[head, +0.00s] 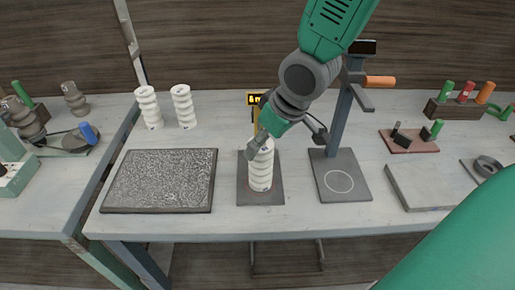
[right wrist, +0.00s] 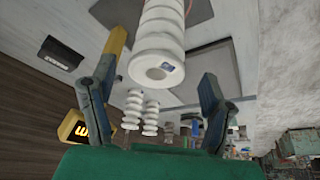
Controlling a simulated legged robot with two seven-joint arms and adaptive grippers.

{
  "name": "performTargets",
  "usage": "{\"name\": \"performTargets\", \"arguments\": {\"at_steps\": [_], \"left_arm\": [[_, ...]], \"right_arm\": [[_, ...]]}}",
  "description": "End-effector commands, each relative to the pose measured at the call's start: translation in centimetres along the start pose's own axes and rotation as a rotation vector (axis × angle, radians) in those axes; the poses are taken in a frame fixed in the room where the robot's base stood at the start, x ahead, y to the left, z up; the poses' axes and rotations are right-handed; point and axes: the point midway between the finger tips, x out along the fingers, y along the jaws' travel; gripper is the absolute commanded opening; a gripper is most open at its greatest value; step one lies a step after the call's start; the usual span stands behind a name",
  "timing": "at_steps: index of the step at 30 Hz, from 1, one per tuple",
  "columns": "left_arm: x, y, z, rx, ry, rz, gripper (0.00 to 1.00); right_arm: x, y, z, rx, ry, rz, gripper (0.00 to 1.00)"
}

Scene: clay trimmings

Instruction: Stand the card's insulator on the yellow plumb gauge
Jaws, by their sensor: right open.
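A white ribbed insulator (head: 261,172) stands upright on the dark base plate (head: 245,196) of the yellow plumb gauge. The gauge's yellow post and display (head: 256,99) rise behind it, and the post (right wrist: 117,42) also shows in the right wrist view. My right gripper (head: 257,143) is open at the insulator's top. In the right wrist view its fingers (right wrist: 155,95) are spread to either side of the insulator (right wrist: 158,50), whose hollow end with a small blue mark faces the camera. I see clear gaps between fingers and insulator. My left gripper is not in view. I cannot identify the card.
Two more white insulators (head: 149,106) (head: 183,106) stand at the back left, behind a speckled grey mat (head: 160,180). A stand with an orange handle (head: 380,81) and a circle-marked plate (head: 338,182) is close right of the gauge. A grey slab (head: 425,187) lies further right.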

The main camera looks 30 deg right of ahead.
Motion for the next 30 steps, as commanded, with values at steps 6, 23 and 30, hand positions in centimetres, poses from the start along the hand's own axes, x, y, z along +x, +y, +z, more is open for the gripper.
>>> {"name": "performTargets", "arguments": {"at_steps": [6, 23, 30], "left_arm": [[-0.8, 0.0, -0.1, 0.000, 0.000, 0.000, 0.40], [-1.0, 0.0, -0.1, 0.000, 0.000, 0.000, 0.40], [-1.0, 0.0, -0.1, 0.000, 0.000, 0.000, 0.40]], "right_arm": [[-4.2, 0.0, -0.2, 0.002, 0.001, 0.000, 0.70], [-5.8, 0.0, 0.0, 0.000, -0.003, 0.000, 0.70], [-5.8, 0.0, 0.0, 0.000, -0.002, 0.000, 0.70]]}}
